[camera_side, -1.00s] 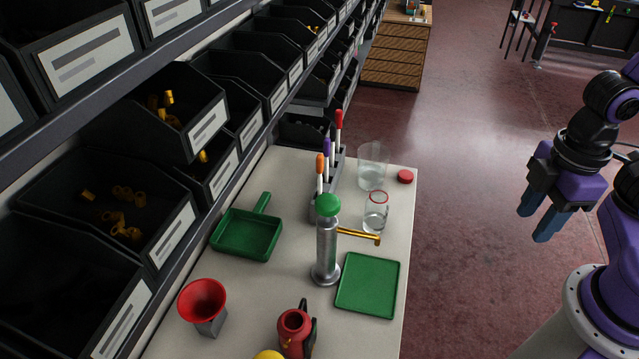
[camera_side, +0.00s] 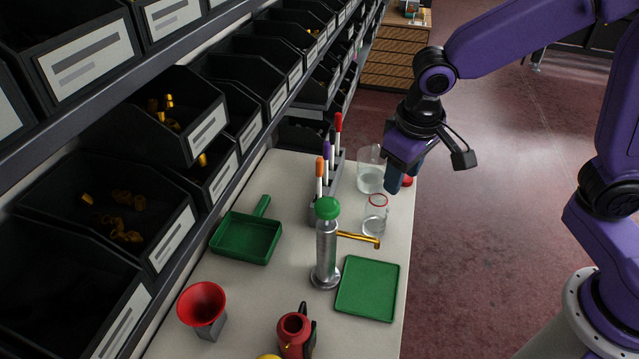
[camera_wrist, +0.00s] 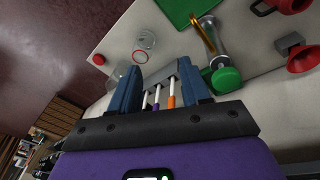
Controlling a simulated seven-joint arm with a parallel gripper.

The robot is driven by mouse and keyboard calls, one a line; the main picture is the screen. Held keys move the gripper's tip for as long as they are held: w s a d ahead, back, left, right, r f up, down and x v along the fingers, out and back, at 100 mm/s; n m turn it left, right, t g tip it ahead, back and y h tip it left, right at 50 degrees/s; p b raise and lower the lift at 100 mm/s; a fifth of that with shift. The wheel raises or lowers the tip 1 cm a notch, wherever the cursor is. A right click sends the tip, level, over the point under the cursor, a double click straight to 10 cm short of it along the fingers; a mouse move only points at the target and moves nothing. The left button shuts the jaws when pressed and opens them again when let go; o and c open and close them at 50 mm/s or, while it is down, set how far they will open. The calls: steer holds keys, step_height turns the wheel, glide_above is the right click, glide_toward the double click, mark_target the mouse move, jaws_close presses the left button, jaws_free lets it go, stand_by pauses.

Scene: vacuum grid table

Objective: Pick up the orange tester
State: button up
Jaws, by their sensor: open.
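The orange tester (camera_side: 319,177), white with an orange cap, stands upright in a grey rack (camera_side: 320,215), nearest of three testers. The purple tester (camera_side: 327,155) and the red tester (camera_side: 337,132) stand behind it. My gripper (camera_side: 402,180) is to the right of the rack, near the glass beaker, open and empty. In the wrist view, my gripper (camera_wrist: 160,70) has its fingers apart, and the orange tester (camera_wrist: 171,101) shows in the gap near the right finger. Its lower end and the rack (camera_wrist: 163,73) appear between the fingers. I cannot tell its depth from the fingers.
A glass beaker (camera_side: 370,172) and a jar with a red rim (camera_side: 375,215) stand right of the rack. A metal pump with a green knob (camera_side: 327,208) stands in front of it. Green trays (camera_side: 367,287) lie nearby. Shelves of bins (camera_side: 160,130) line the left side.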

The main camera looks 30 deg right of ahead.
steer(key=w+a+f+m+h, duration=0.1)
steer(key=w+a+f+m, duration=0.15)
steer(key=w, duration=0.35)
steer(key=w+a+f+m, duration=0.1)
steer(key=w+m, duration=0.3)
steer(key=w, duration=0.2)
steer(key=m+t+h, duration=0.1)
steer(key=m, duration=0.4)
glide_above(320, 171)
steer(key=f, duration=0.4)
steer(key=shift+s+a+f, duration=0.25)
steer(key=shift+x, duration=1.05)
steer(key=shift+a+x, duration=0.1)
steer(key=shift+x, duration=1.3)
steer(key=shift+a+x, duration=0.15)
steer(key=shift+x, duration=1.2)
steer(key=shift+w, duration=0.1)
jaws_close()
